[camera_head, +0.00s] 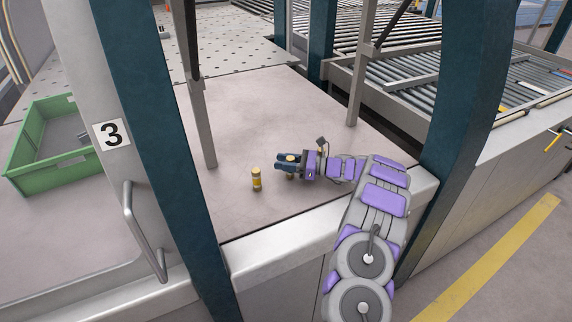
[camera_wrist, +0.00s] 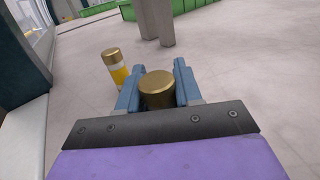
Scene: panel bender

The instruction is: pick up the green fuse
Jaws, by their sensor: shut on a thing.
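My gripper (camera_head: 283,163) is low over the table, its blue fingers on either side of a brass-capped fuse (camera_head: 290,177). In the wrist view, the fuse's round brass cap (camera_wrist: 157,88) sits between the two fingers. The fingers hide its middle band, so I cannot tell its colour. A second fuse (camera_head: 256,180), with brass ends and a yellow band, stands upright on the table just left of my gripper. It also shows left of the fingers in the wrist view (camera_wrist: 114,68). No green fuse can be made out.
A green open crate (camera_head: 24,170) stands at the left beyond a teal post (camera_head: 160,120). A grey upright (camera_head: 202,125) rises behind the fuses. Roller conveyors (camera_head: 400,75) lie at the back right. The table (camera_head: 255,110) behind my gripper is clear.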

